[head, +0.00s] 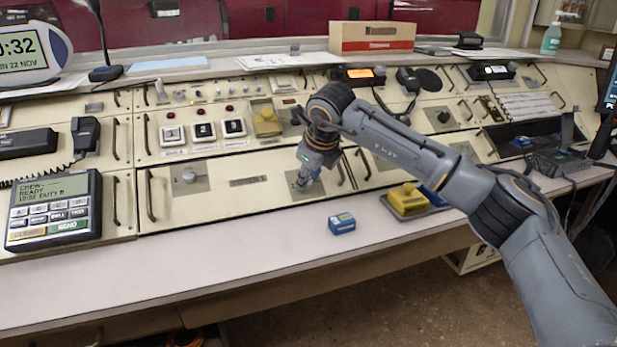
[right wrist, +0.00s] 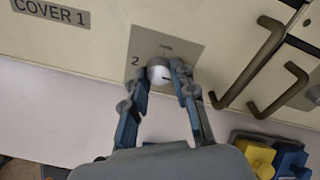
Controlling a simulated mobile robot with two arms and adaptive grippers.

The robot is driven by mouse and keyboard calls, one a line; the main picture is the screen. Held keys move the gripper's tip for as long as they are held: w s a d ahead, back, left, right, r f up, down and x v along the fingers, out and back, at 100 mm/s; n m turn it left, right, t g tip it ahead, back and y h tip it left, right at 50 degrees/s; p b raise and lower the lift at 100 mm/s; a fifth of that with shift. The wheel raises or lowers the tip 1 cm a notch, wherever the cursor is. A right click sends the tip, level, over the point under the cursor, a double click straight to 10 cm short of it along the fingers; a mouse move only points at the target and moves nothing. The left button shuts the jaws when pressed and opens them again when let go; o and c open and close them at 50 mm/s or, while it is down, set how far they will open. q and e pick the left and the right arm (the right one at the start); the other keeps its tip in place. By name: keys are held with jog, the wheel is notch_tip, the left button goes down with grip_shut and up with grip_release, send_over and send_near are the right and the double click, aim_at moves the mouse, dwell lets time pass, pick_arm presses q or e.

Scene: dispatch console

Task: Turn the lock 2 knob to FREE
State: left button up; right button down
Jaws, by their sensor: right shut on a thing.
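The lock 2 knob (right wrist: 157,70) is a round, pale knob on a grey plate (right wrist: 165,43) marked 2, on the cream console front. A dark mark shows on its face; the small word above it is too blurred to read. My right gripper (right wrist: 160,77) has one finger on each side of the knob and is shut on it. In the head view the right gripper (head: 304,184) reaches down to the same plate and mostly hides the knob. My left gripper is not in view.
A similar knob (head: 189,175) is further left, past the COVER 1 label (right wrist: 50,12). Dark handles (right wrist: 252,62) stick out right of the gripper. A blue block (head: 341,223) and a yellow block (head: 407,199) are on the desk. The desk's front left is clear.

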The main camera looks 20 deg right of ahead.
jog(key=c, duration=1.1)
grip_release()
jog(key=shift+o, duration=0.2)
jog(key=shift+r, duration=0.1)
jog(key=v, duration=1.2)
